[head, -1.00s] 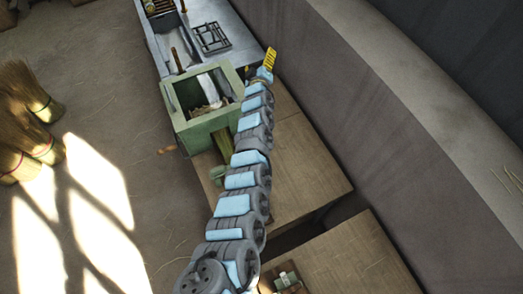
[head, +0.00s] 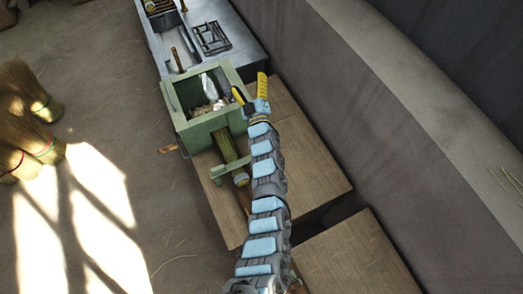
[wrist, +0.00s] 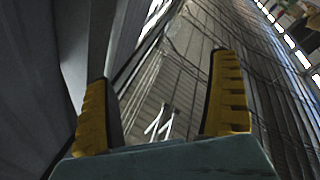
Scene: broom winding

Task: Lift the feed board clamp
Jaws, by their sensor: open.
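A green bar (head: 212,172), which looks like the feed board clamp, lies across a straw-coloured round piece (head: 227,146) on the wooden board (head: 231,220), in front of the green box-shaped machine (head: 213,121). My gripper (head: 250,91) is open and empty, its two yellow fingers spread at the machine's right side. It is above and to the right of the green bar in the picture, apart from it. The wrist view also shows the open fingers (wrist: 161,110) with nothing between them; no clamp shows there.
A metal bench (head: 232,58) with a dark rack (head: 212,38) stands behind the machine. Broom bundles (head: 28,120) stand on the floor at left. A long grey wall (head: 370,110) runs along the right. A gap separates the wooden tops.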

